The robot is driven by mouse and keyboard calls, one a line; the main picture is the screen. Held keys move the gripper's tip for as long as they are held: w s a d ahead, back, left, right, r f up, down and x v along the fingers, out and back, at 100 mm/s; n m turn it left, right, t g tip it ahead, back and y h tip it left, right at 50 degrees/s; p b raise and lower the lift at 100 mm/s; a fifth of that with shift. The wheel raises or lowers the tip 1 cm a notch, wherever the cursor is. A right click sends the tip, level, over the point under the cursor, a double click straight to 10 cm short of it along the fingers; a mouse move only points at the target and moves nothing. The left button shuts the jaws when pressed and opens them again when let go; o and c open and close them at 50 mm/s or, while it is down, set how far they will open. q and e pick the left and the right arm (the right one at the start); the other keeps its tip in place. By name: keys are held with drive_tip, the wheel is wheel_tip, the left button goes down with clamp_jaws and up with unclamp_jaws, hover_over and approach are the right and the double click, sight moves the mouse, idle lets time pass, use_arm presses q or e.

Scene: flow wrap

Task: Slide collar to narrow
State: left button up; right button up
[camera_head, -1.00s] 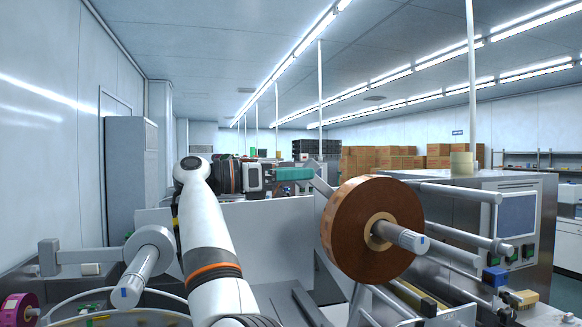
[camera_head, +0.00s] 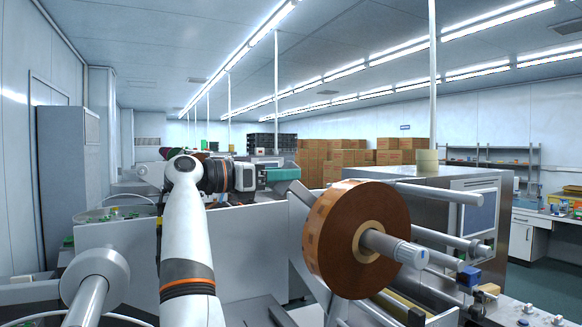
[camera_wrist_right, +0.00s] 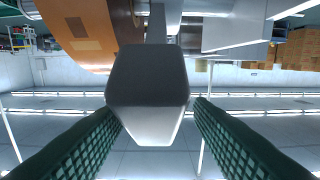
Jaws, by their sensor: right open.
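My right gripper (camera_head: 283,174), with green ribbed fingers, is level behind the upper left of the film roll in the head view. In the right wrist view my right gripper (camera_wrist_right: 160,125) has its fingers wide apart. A grey faceted block (camera_wrist_right: 147,90) stands between or just beyond them; I cannot tell whether it touches them. Its end looks like the grey sloping piece (camera_head: 292,192) by the fingertips in the head view. I cannot tell for sure whether this block is the collar. My left gripper is out of view.
A large brown film roll (camera_head: 325,240) sits on a metal spindle (camera_head: 395,248) close to the right of the gripper. A pale panel (camera_head: 245,235) stands below the arm. A steel cabinet with a screen (camera_head: 475,215) is at right, cartons (camera_head: 345,158) behind.

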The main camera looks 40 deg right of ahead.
drive_tip(key=shift+p+x, duration=0.3)
drive_tip(key=shift+x, duration=0.75)
drive_tip(key=shift+s+d+r, duration=0.15)
drive_tip(key=shift+s, duration=0.1)
clamp_jaws()
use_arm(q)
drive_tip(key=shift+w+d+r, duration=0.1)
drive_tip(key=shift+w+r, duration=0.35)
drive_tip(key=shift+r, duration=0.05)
